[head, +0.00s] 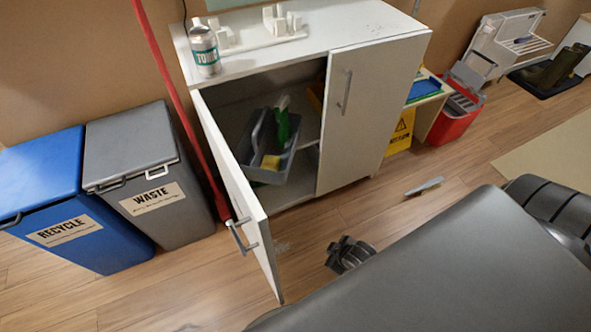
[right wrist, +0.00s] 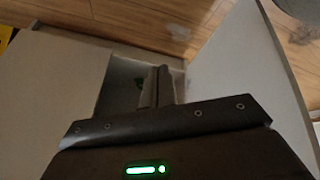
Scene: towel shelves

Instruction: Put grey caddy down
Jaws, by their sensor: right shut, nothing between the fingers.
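The grey caddy (head: 288,163) is inside the white cabinet (head: 372,105), behind the open left door (head: 237,190). It appears to rest on the inner shelf (head: 309,132), its front end near or past the shelf edge; I cannot tell exactly. It holds a green bottle (head: 283,122) and a yellow sponge (head: 270,162). My right gripper (head: 337,251) is in front of the cabinet, apart from the caddy. In the right wrist view its fingers (right wrist: 157,86) are together and empty, with pale panels on both sides. My left gripper is not in view.
The open door juts out toward me, with its handle (head: 241,236) on the outer face. The cabinet's right door (head: 365,110) is shut. A waste bin (head: 150,165) and a recycle bin (head: 55,200) stand left. A small grey object (head: 425,187) lies on the floor.

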